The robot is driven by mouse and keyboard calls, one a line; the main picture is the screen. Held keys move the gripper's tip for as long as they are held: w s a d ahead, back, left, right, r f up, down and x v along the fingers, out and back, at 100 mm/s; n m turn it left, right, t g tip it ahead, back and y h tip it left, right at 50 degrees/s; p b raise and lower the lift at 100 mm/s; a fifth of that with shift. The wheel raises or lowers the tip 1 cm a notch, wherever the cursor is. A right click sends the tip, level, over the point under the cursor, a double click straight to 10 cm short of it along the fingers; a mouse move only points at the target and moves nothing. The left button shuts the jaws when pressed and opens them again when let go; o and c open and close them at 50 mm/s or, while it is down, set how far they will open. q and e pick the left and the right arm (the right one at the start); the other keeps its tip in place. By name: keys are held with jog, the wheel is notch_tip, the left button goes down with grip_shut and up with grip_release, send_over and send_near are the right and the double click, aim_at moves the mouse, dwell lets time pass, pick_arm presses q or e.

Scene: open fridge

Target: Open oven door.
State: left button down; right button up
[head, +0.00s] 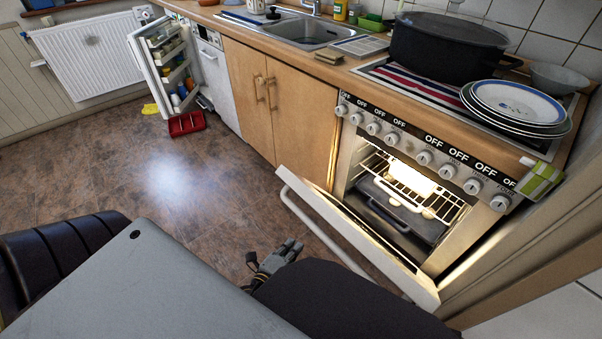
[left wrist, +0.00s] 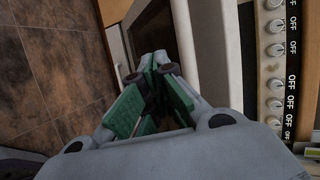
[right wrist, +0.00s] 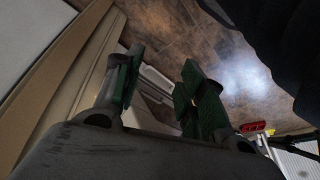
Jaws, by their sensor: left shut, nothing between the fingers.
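The oven door (head: 345,225) is partly open, tilted down and outward, with a pale bar handle (head: 318,228) along its outer edge. The lit cavity (head: 405,195) shows a wire rack and a dark tray. My left gripper (head: 292,250) is low in front of the door, apart from the handle in the head view. In the left wrist view its green-padded fingers (left wrist: 157,68) are together and empty.
Black chairs (head: 345,305) and a grey tabletop (head: 140,285) fill the near side. An open small fridge (head: 165,65) and a red crate (head: 187,123) stand at the far left. A black pot (head: 445,47) and plates (head: 515,103) sit on the stove. The middle floor is clear.

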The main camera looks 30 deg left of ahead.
pick_arm(q)
jog(key=s+a+f+n+g+y, duration=0.2)
jog(key=a+f+n+g+y, duration=0.1)
jog(key=a+n+g, duration=0.15)
jog(key=s+d+f+n+g+h, duration=0.2)
jog(key=s+d+n+g, duration=0.2)
jog(key=s+n+g, duration=0.15)
jog(key=w+d+r+n+h, duration=0.3)
jog(key=d+r+n, duration=0.1)
jog(key=d, duration=0.2)
jog(key=shift+w+d+n, duration=0.25)
jog(key=shift+n, duration=0.05)
jog(key=shift+d+r+h, duration=0.1)
jog(key=shift+d+h, duration=0.2)
jog(key=shift+d, duration=0.05)
jog(key=shift+d+n, duration=0.15)
jog(key=shift+n, duration=0.15)
jog(key=shift+s+d+g, duration=0.1)
jog(key=shift+g, duration=0.2)
